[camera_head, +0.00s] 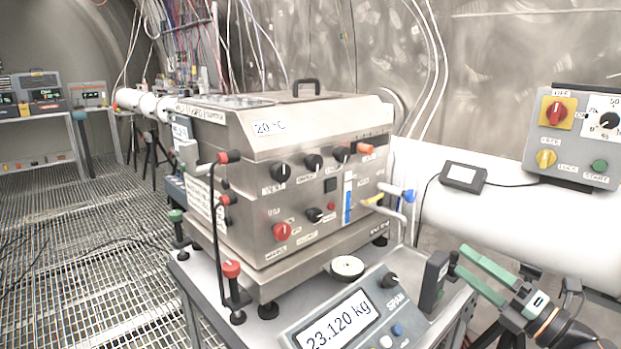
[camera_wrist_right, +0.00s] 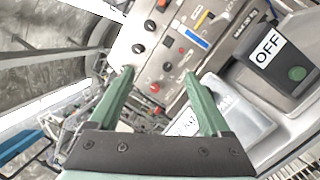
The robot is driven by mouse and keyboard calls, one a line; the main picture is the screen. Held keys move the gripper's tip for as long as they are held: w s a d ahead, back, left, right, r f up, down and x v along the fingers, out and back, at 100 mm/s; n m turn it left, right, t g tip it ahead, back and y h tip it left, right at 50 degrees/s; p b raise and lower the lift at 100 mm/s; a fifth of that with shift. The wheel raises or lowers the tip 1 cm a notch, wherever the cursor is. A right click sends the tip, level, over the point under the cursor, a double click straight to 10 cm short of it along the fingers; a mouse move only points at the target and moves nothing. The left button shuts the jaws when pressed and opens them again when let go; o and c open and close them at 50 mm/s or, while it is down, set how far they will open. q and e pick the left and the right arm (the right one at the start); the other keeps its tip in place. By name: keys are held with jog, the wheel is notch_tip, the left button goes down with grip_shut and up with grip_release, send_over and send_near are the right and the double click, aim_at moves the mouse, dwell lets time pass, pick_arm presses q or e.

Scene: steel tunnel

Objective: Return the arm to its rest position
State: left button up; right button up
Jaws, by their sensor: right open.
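My right gripper (camera_head: 459,261) has two green fingers and comes in at the lower right of the head view. It is open and nothing shows between its fingers. In the wrist view the gripper (camera_wrist_right: 160,73) shows its fingers spread apart, with the steel machine (camera_wrist_right: 172,45) behind them. The same steel machine (camera_head: 290,180), with its knobs and "20 °C" label, stands left of the gripper in the head view. My left gripper is not in view.
A small dark upright box (camera_head: 434,283) stands just left of my fingertips, beside a scale display (camera_head: 345,318) reading 23.120 kg. The wrist view shows a dark box with an OFF label (camera_wrist_right: 267,52). A white pipe (camera_head: 540,225) and a control box (camera_head: 575,135) lie behind the gripper.

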jog(key=s+a+f+m+g+h+b, duration=0.1)
jog(key=s+a+f+m+h, duration=0.2)
jog(key=s+f+m, duration=0.55)
jog(key=s+a+f+m+g+h+b, duration=0.15)
jog(key=a+f+m, duration=0.35)
jog(key=f, duration=0.9)
jog(key=s+a+f+m+g+h+b, duration=0.15)
jog(key=s+f+m+h, duration=0.25)
jog(key=f+m, duration=0.6)
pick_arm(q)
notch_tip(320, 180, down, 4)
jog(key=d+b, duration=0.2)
pick_arm(e)
jog(key=s+a+f+m+g, duration=0.4)
jog(key=s+a+f, duration=0.2)
jog(key=s+f, duration=0.45)
pick_arm(q)
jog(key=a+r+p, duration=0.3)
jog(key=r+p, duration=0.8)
jog(key=p, duration=0.4)
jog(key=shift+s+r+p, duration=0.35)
jog(key=shift+p, duration=0.05)
pick_arm(e)
notch_tip(320, 180, up, 12)
jog(key=s+d, duration=0.2)
jog(key=shift+s+d, duration=0.25)
jog(key=shift+d, duration=0.15)
